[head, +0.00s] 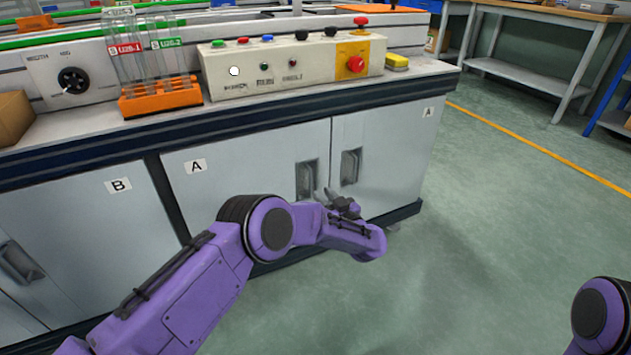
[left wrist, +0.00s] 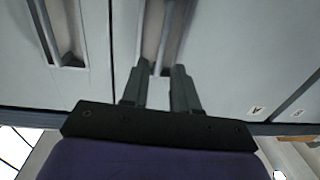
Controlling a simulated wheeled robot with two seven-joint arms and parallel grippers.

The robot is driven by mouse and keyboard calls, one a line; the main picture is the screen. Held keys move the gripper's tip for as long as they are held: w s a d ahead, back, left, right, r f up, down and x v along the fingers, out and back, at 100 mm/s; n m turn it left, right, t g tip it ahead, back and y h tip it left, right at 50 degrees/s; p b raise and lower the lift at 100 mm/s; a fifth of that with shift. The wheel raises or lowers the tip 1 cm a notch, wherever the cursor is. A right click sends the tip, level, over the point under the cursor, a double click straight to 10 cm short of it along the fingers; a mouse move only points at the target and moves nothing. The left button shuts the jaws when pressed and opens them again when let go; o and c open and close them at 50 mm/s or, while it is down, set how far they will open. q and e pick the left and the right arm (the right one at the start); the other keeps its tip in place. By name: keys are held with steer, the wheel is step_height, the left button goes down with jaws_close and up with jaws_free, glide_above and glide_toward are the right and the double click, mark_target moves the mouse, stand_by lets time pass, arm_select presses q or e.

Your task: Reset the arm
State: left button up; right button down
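My purple left arm reaches in front of the cabinet. Its dark gripper (head: 338,198) is in front of the door handles, below the counter edge. In the left wrist view its two fingers (left wrist: 159,75) are apart with nothing between them. A cabinet handle (left wrist: 172,35) shows beyond the fingertips; I cannot tell how far off it is. Of my right arm only a purple joint shows at the lower right of the head view; its gripper is out of frame.
The cabinet (head: 250,175) has grey doors with handles (head: 350,166). On its counter stand a control panel (head: 215,72) with buttons, an orange rack (head: 160,100) of clear tubes and a cardboard box (head: 14,117). Green floor (head: 500,210) is clear at the right.

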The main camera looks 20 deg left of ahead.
arm_select(q)
steer(key=shift+v, duration=1.05)
arm_select(e)
steer(key=shift+r, duration=0.3)
